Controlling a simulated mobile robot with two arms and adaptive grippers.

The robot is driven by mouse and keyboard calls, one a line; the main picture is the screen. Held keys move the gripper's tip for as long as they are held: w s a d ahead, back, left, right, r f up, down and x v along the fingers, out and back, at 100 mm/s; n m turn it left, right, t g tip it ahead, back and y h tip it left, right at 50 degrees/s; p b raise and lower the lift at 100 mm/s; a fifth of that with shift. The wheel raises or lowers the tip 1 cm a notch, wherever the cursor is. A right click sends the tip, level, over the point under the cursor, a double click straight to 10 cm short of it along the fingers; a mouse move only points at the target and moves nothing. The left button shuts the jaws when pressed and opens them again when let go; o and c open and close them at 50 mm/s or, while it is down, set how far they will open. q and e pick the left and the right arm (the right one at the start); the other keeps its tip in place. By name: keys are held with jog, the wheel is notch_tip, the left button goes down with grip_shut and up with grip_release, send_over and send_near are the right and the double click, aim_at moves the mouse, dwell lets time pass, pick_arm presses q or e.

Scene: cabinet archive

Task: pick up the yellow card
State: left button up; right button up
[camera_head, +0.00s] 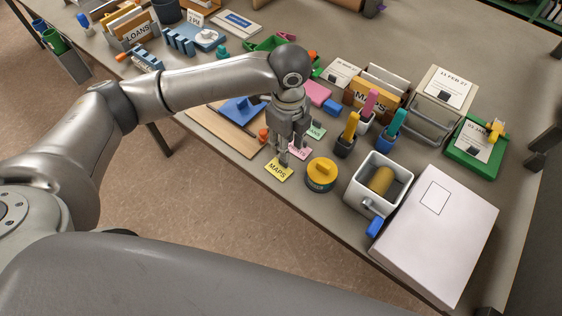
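The yellow card (278,172), marked MAPS, lies flat near the front edge of the table. My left gripper (286,159) points down just above and behind it, with its fingertips by the card's far edge. I cannot tell whether they touch the card or how wide the fingers stand. A pink card (300,152) lies right behind, partly hidden by the gripper, and a green card (316,131) lies beyond it. My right gripper is not in view.
A round yellow-topped tin (321,174) stands close right of the card. Farther right are a white mug (378,184), pen holders and a large white box (437,235). A brown board (228,134) lies left. Trays and files crowd the back.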

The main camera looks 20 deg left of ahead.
aim_at(279, 167)
pick_arm(q)
jog(key=shift+f, duration=0.95)
notch_tip(279, 167, down, 5)
jog(key=shift+s+a+p, duration=0.1)
jog(key=shift+a+p, duration=0.05)
jog(key=shift+p, duration=0.9)
jog(key=shift+f, duration=0.3)
jog(key=shift+c, duration=0.5)
jog(key=c, duration=0.5)
grip_shut()
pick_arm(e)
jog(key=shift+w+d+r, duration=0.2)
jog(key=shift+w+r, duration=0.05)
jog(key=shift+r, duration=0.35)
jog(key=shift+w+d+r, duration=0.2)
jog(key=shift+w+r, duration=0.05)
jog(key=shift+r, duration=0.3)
